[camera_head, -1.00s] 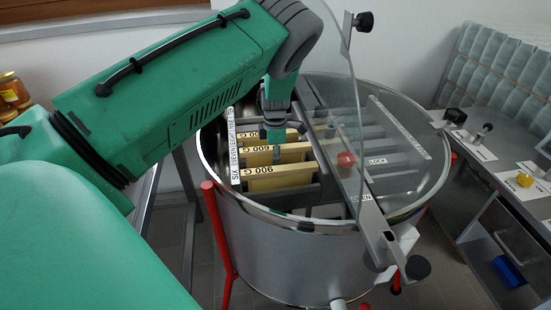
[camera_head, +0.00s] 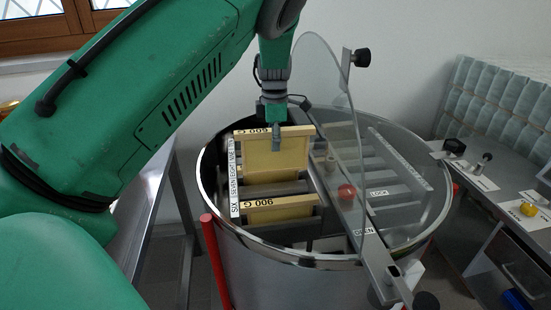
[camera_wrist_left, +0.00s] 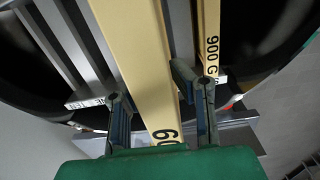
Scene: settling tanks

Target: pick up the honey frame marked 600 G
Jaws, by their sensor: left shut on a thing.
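The honey frame marked 600 G (camera_head: 285,155) is a pale yellow slab, raised upright above the slots of the steel drum (camera_head: 285,262). My left gripper (camera_head: 276,140) is shut on the top bar of this frame from above. In the left wrist view, the fingers of my left gripper (camera_wrist_left: 155,92) lie either side of the frame (camera_wrist_left: 140,50), its label partly cut off as "60". The frame marked 900 G (camera_head: 280,209) sits in a nearer slot; it also shows in the left wrist view (camera_wrist_left: 210,35). My right gripper is not in view.
A clear lid panel (camera_head: 330,100) stands up beside the gripper on the right. A red ball knob (camera_head: 346,192) lies beyond it. A grey bench (camera_head: 490,195) with small items stands at the right.

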